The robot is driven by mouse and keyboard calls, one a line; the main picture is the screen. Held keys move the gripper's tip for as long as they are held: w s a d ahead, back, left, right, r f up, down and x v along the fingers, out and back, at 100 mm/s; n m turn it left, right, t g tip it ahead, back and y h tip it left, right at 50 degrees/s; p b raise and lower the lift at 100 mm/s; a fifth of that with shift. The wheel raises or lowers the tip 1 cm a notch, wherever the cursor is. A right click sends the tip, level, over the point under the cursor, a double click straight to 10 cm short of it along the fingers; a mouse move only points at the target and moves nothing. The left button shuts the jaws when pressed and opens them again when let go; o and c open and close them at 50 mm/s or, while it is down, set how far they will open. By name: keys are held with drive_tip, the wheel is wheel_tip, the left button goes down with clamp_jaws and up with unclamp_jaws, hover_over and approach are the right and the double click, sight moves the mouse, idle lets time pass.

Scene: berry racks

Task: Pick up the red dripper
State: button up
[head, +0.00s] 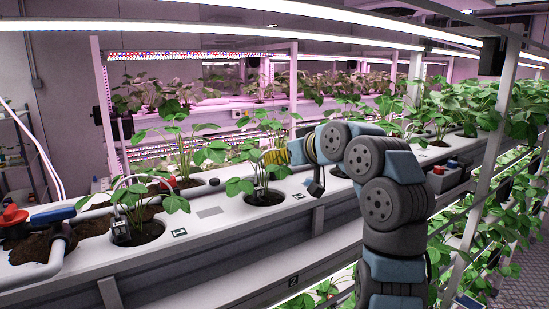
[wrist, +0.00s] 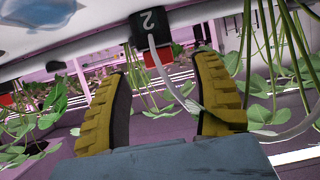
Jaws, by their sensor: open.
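In the wrist view, a black block marked "2" (wrist: 148,24) with a red part (wrist: 158,56) under it is at the upper middle, a thin white tube running from it. My gripper (wrist: 160,72) is open, its two yellow ribbed fingers apart, with the red part in line with the gap between the fingertips. I cannot tell whether the red part lies between the fingers or beyond them. In the head view, my gripper (head: 291,153) is over the white rack near the middle plant; the red part cannot be made out there.
The white rack top (head: 245,227) has planted holes with leafy stems and black drippers (head: 121,231). A red-handled valve (head: 13,215) is on the pipe at left. A grey tray (head: 452,181) with a red item is at right. Hanging stems (wrist: 283,50) crowd the wrist view's right.

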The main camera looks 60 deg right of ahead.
drive_tip(key=shift+p+x, duration=0.7)
drive_tip(key=shift+x, duration=1.45)
drive_tip(key=shift+r, duration=0.15)
drive_tip(key=c, duration=0.9)
drive_tip(key=shift+o, duration=0.2)
